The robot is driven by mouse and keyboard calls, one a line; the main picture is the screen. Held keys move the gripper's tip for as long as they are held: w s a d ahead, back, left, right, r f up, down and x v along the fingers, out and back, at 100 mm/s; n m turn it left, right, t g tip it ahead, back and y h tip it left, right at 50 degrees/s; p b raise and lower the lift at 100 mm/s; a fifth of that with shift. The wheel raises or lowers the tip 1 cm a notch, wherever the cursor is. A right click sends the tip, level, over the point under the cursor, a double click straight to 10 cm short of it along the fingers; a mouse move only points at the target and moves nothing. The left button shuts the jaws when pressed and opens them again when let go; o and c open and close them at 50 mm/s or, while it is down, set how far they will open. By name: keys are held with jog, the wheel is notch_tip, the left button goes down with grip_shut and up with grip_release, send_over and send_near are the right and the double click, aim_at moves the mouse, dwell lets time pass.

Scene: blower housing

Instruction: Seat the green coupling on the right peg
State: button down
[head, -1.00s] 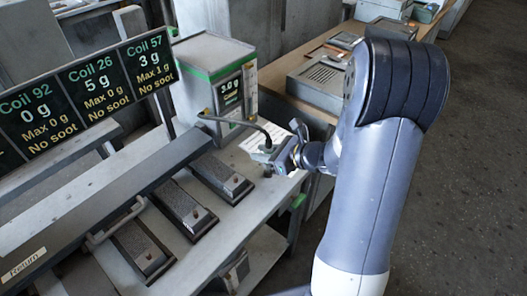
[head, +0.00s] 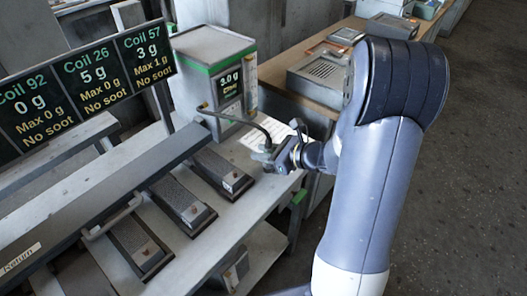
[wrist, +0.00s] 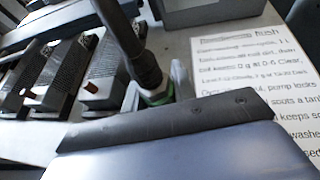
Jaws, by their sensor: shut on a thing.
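My gripper (head: 276,155) is shut on the green coupling (wrist: 160,96) at the end of a black hose (wrist: 140,55). The coupling is held above the bench top, close to its right side; in the head view it is mostly hidden by the jaws. Three dark ribbed blocks lie on the bench to the left, each with a small copper-coloured stud near its front end. The right block (head: 218,168) has its stud (head: 227,185) bare, left of and apart from my gripper. Whether these studs are the pegs, I cannot tell.
A grey box with a green band (head: 213,65) and a "3.0 g" display stands behind; the hose runs from it. A printed sheet (wrist: 245,90) lies by the gripper. A sloped grey rail (head: 90,200) and a dark sign (head: 82,85) flank the blocks.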

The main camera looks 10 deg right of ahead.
jog(key=shift+f+b, duration=0.3)
jog(key=shift+f, duration=0.1)
jog(key=c, duration=1.1)
grip_release()
jog(key=v, duration=1.1)
jog(key=x, duration=1.1)
jog(key=shift+a, duration=0.1)
jog(key=shift+r+p, duration=0.4)
jog(key=shift+f, duration=0.1)
